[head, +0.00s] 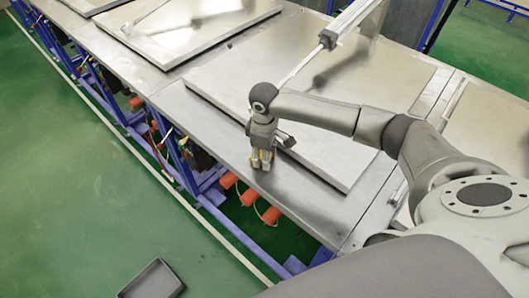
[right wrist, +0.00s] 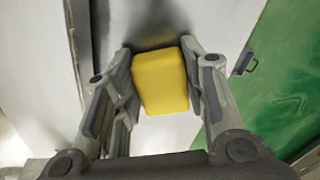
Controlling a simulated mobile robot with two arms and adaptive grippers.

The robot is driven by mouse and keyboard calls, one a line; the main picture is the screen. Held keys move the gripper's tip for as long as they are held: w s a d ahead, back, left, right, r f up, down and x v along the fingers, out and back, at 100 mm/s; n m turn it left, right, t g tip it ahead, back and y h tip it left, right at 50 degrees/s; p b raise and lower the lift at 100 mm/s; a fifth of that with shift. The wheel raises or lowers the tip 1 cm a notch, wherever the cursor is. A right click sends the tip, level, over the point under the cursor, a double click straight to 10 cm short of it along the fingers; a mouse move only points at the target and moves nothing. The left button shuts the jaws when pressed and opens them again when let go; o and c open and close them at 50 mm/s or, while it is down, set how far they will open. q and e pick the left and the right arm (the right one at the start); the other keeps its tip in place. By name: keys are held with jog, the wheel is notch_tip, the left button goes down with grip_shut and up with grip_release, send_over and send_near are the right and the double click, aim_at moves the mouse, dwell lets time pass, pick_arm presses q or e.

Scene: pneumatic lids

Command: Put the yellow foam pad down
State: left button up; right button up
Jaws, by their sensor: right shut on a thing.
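The yellow foam pad (right wrist: 160,82) is a small yellow block between the two fingers of my right gripper (right wrist: 162,84) in the right wrist view. The fingers are shut on its sides. In the head view, my right gripper (head: 261,160) points down over the front edge strip of the metal bench (head: 215,128), beside a flat metal lid (head: 318,100). Only a little yellow of the pad shows between the fingertips there. I cannot tell whether the pad touches the bench surface. My left gripper is not in view.
More metal lids (head: 185,32) lie along the bench toward the upper left. A pneumatic cylinder (head: 340,25) rises behind the lid. Orange parts (head: 229,180) and a blue frame (head: 245,240) are below the bench edge. A dark grey tray (head: 152,280) sits on the green floor.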

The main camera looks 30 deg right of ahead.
jog(key=shift+f, duration=0.2)
jog(key=o, duration=0.9)
jog(key=shift+r, duration=0.15)
notch_tip(320, 180, up, 12)
jog(key=b, duration=0.3)
jog(key=shift+r, duration=0.1)
